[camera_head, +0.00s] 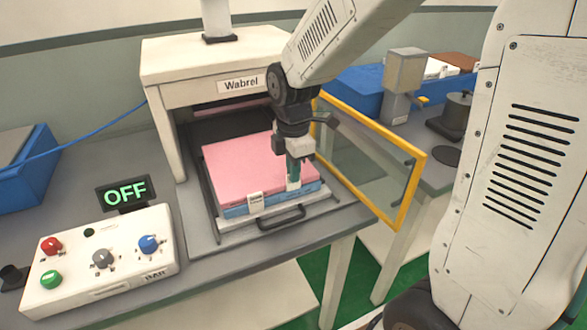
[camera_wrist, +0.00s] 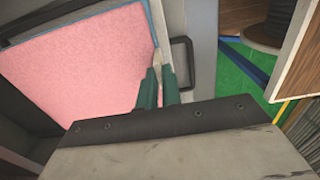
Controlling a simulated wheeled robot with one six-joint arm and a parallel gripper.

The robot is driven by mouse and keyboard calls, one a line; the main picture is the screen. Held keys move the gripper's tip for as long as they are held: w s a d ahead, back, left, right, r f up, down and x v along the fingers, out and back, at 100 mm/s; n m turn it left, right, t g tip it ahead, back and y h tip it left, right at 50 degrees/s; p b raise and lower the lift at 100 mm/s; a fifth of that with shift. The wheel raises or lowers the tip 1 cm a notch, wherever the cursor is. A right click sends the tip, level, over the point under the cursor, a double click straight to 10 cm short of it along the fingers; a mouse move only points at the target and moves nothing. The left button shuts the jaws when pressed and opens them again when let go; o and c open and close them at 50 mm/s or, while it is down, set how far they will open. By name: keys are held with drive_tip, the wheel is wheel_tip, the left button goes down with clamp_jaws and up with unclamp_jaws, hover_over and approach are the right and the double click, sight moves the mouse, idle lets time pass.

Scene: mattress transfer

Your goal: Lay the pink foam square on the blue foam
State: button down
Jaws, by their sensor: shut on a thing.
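The pink foam square (camera_head: 245,165) lies flat over the blue foam (camera_head: 235,211), which shows as a band along the front and right edges. The two look touching and nearly lined up. My gripper (camera_head: 293,180) points down at the pink foam's front right edge, shut on a small pale tab there. In the wrist view, the green fingertips (camera_wrist: 157,65) meet at the edge of the pink foam (camera_wrist: 85,65), with a thin blue margin (camera_wrist: 152,22) beyond it. A second white tab (camera_head: 255,202) hangs at the front. Most of the blue foam is hidden.
Both foams rest on a pulled-out tray with a dark handle (camera_head: 281,218) before the Wabrel machine (camera_head: 215,60). Its yellow-framed glass door (camera_head: 408,190) stands open at right. A control box (camera_head: 100,260) and an OFF display (camera_head: 125,192) stand at left.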

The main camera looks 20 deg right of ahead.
drive_tip(key=shift+f, duration=0.15)
drive_tip(key=c, duration=1.6)
unclamp_jaws()
wheel_tip(320, 180, up, 12)
drive_tip(key=s+d+m, duration=0.1)
drive_tip(key=s+m, duration=0.5)
drive_tip(key=s, duration=0.1)
drive_tip(key=s+d+m, duration=0.1)
drive_tip(key=s+m, duration=0.5)
drive_tip(key=s, duration=0.1)
drive_tip(key=s+d+m+t, duration=0.1)
drive_tip(key=s+m, duration=0.5)
drive_tip(key=s, duration=0.2)
drive_tip(key=shift+d, duration=0.1)
